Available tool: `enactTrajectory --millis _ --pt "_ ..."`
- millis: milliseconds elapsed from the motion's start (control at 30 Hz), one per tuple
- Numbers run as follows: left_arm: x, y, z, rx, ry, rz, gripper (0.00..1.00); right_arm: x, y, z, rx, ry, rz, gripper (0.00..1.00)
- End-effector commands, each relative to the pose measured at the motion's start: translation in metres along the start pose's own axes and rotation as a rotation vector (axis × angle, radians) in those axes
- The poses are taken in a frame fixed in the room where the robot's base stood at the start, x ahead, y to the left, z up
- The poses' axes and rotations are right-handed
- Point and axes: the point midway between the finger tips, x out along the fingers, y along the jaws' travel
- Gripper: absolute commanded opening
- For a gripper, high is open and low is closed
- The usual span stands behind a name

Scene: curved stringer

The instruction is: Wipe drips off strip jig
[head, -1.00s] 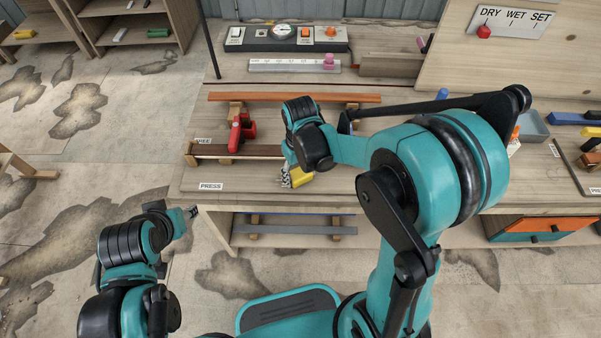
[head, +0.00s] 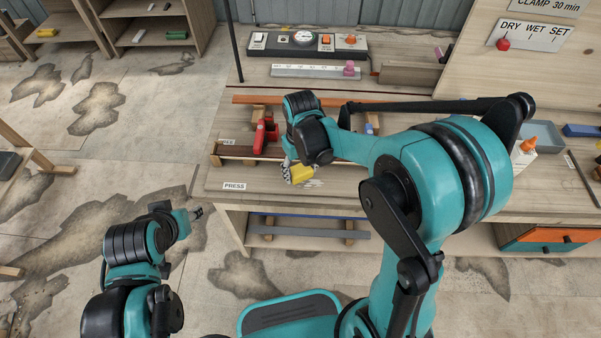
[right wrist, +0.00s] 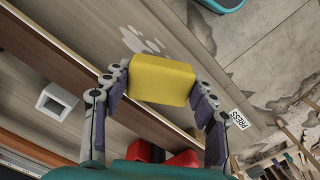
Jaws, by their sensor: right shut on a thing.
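My right gripper (head: 298,173) is shut on a yellow sponge (right wrist: 162,80), gripped between its two fingers in the right wrist view. In the head view the sponge (head: 302,174) is low over the bench front, before the strip jig (head: 232,152). I cannot tell whether it touches the bench. Pale white drips (right wrist: 140,40) mark the wood beside the sponge; they also show to its right in the head view (head: 313,184). A red clamp (head: 264,136) stands at the jig; my right arm hides part of it. My left gripper (head: 196,213) hangs left of the bench, too small to read.
A PRESS label (head: 234,186) lies at the bench's front left corner. A control panel (head: 304,44) and a pale ruler bar (head: 315,71) are at the back. A grey tray (head: 541,136) and a white bottle (head: 523,155) with an orange top stand right.

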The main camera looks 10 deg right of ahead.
Motion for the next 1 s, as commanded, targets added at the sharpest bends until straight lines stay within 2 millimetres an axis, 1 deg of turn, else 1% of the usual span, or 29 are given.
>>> enactTrajectory --millis 33,100,400,500,1000 --pt "-0.005 0.0 -0.004 0.0 0.0 0.0 0.42 -0.008 0.0 -0.001 0.0 0.0 0.0 0.26" --pt "-0.009 0.0 -0.007 0.0 0.0 0.0 0.42 -0.014 0.0 -0.002 0.0 0.0 0.0 0.26" --pt "-0.025 0.0 -0.018 0.0 0.0 0.0 0.42 -0.041 0.001 -0.006 0.001 0.0 0.0 0.26" --pt "-0.029 0.0 -0.02 0.0 0.0 0.0 0.42 -0.046 0.001 -0.008 0.001 0.0 0.0 0.26" --pt "-0.028 0.0 -0.02 0.0 0.0 0.0 0.42 -0.047 0.001 -0.008 0.001 0.0 0.0 0.26"
